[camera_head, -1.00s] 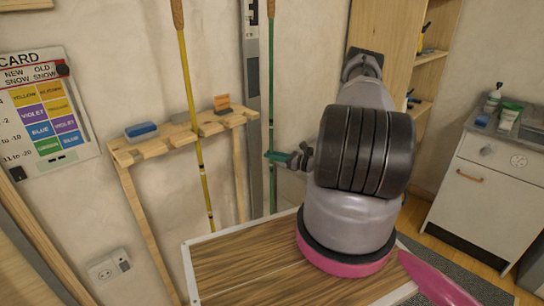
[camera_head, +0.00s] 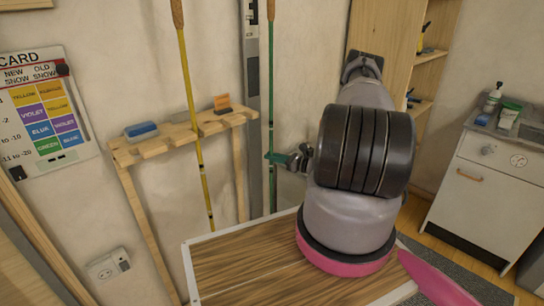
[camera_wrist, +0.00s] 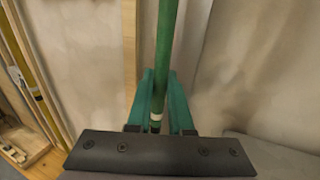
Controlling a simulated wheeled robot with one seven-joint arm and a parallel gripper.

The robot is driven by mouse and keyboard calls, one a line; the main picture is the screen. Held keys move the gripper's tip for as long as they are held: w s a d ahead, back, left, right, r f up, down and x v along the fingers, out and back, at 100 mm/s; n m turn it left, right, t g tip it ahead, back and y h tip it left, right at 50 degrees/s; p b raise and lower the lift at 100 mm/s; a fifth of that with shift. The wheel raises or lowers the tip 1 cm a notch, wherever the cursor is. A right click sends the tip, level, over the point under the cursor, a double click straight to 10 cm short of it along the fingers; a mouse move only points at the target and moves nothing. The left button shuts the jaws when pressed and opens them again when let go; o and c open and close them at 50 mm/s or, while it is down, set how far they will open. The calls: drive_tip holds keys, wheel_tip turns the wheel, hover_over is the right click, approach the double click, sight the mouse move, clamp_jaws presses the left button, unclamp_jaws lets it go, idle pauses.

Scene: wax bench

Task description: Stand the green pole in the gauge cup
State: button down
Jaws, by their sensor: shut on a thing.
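The green pole (camera_head: 271,80) stands close to upright beside the grey metal upright (camera_head: 252,60) on the wall, just to its right. It has a cork-coloured top, and its lower end is hidden behind the wooden bench top. My gripper (camera_head: 272,157) is shut on the pole around its lower middle. In the wrist view, the green fingers (camera_wrist: 160,98) flank the pole (camera_wrist: 167,45), with a white band between them. I cannot make out the gauge cup; the foot of the metal upright is hidden behind the bench.
A wooden rack (camera_head: 180,135) to the left holds a yellow pole (camera_head: 190,90), a blue block (camera_head: 141,131) and an orange-topped item (camera_head: 222,103). A white-edged wooden bench top (camera_head: 240,275) lies in front, bare on its left. A white cabinet (camera_head: 480,195) stands at right.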

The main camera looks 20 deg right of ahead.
sight(272, 167)
drive_tip(key=shift+f, duration=2.75)
drive_tip(key=c, duration=0.7)
unclamp_jaws()
drive_tip(key=shift+c, duration=0.2)
drive_tip(key=v, duration=1)
drive_tip(key=shift+s+d, duration=0.2)
drive_tip(key=shift+s, duration=0.1)
